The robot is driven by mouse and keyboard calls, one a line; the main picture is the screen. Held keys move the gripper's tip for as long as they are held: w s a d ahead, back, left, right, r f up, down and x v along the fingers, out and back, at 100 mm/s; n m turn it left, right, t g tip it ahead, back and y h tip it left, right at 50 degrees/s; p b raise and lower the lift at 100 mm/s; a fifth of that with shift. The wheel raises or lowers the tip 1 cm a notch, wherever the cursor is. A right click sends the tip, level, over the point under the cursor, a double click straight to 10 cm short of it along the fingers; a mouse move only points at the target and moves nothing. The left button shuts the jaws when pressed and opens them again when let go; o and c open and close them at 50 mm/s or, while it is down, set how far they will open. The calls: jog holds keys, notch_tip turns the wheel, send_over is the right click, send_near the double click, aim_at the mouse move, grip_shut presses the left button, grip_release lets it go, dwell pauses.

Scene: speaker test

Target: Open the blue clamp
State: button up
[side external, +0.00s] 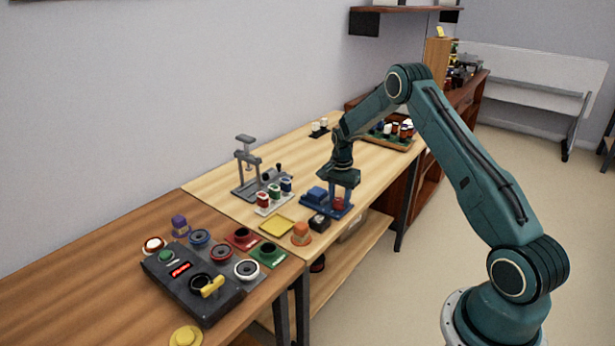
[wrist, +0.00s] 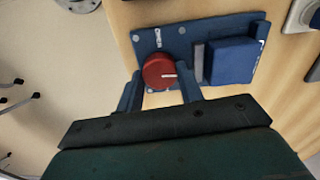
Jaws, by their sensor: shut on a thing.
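The blue clamp (side external: 318,195) stands on the light wooden table, below my gripper in the side external view. In the wrist view it is a blue plate with a raised blue block (wrist: 230,60) on the right and a round red knob (wrist: 160,71) with a white mark on the left. My gripper (wrist: 162,88) has one finger on each side of the red knob and is shut on it. In the side external view my gripper (side external: 344,196) points down, and the red knob shows between its fingers.
A grey press (side external: 247,165) stands behind the clamp, with several coloured spools before it. A small black block (side external: 319,222), an orange piece (side external: 301,234) and a yellow tray (side external: 277,225) lie nearby. A dark control box (side external: 195,283) with speaker parts is at the left.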

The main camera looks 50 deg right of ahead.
aim_at(339, 200)
jog(key=n, duration=1.3)
jog(key=shift+n, duration=0.4)
jog(key=o, duration=1)
notch_tip(339, 200, up, 14)
dwell(0.4)
